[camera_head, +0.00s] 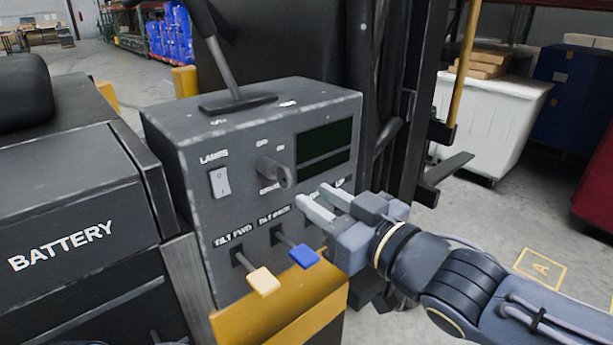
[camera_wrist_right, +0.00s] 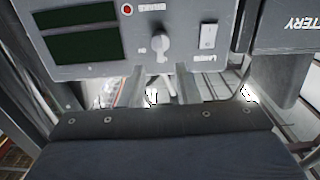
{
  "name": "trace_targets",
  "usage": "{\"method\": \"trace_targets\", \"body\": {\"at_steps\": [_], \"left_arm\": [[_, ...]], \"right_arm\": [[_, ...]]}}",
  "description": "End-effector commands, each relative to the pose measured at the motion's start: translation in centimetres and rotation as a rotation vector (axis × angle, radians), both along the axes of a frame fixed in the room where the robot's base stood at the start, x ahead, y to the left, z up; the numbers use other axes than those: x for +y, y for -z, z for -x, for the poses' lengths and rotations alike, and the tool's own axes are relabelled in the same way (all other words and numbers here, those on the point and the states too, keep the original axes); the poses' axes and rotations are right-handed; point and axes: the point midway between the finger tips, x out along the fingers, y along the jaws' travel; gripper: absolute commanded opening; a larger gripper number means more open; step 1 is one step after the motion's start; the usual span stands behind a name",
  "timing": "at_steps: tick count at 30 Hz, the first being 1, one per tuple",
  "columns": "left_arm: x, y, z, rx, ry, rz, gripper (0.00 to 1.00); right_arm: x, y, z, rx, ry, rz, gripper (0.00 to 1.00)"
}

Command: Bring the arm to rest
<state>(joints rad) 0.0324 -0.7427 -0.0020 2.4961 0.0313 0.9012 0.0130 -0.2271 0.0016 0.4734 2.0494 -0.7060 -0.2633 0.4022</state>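My right arm comes in from the right in the head view, and its gripper (camera_head: 313,194) is in front of the grey control box (camera_head: 185,165). Its two pale fingers are apart with nothing seen between them. The fingertips are just right of and below the key switch (camera_head: 275,172); I cannot tell whether they touch the panel. In the right wrist view the fingers (camera_wrist_right: 160,86) also show a gap, with the key switch (camera_wrist_right: 160,46) beyond them. My left gripper is not in view.
A yellow-tipped lever (camera_head: 262,281) and a blue-tipped lever (camera_head: 303,256) stick out below the gripper. A white lamp switch (camera_head: 220,182) is on the panel's left, and dark displays (camera_head: 325,144) are at its upper right. A white bin (camera_head: 490,125) stands behind, with open floor before it.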

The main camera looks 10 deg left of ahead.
Motion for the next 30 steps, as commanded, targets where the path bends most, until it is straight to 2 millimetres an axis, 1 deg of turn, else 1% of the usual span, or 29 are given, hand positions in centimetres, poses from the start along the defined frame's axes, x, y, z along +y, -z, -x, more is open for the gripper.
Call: {"method": "trace_targets", "body": {"at_steps": [1, 11, 14, 17, 20, 21, 22, 24, 26, 27, 29, 30], "left_arm": [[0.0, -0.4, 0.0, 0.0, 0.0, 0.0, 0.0], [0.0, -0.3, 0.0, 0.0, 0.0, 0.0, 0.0], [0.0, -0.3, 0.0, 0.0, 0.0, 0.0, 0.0], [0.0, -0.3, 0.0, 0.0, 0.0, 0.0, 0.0], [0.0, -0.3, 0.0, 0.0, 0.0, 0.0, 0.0], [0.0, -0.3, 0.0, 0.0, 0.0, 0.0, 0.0], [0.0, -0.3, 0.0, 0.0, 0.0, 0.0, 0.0], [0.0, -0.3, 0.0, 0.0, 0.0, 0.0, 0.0], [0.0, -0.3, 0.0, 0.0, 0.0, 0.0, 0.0], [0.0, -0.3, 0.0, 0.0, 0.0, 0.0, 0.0], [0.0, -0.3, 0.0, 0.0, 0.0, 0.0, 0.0], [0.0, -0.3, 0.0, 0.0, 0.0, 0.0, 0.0]], "right_arm": [[-0.3, -0.1, 0.2, 0.002, 0.001, 0.001, 0.29], [-0.5, 0.2, 0.4, 0.002, 0.0, 0.001, 0.29], [-1.5, 0.6, 0.0, 0.018, 0.034, 0.015, 0.29], [-4.8, 2.2, -1.0, 0.075, 0.144, 0.06, 0.29], [-10.5, 5.3, -1.7, 0.194, 0.315, 0.126, 0.29], [-13.2, 6.8, -1.5, 0.256, 0.389, 0.151, 0.29], [-15.1, 8.0, -1.1, 0.307, 0.44, 0.17, 0.29], [-19.2, 10.8, 0.4, 0.435, 0.543, 0.199, 0.29], [-21.9, 12.9, 2.0, 0.54, 0.607, 0.211, 0.29], [-23.3, 14.2, 3.3, 0.606, 0.639, 0.216, 0.29], [-24.9, 16.0, 5.2, 0.702, 0.673, 0.215, 0.29], [-25.7, 17.1, 6.5, 0.76, 0.688, 0.213, 0.29]]}}
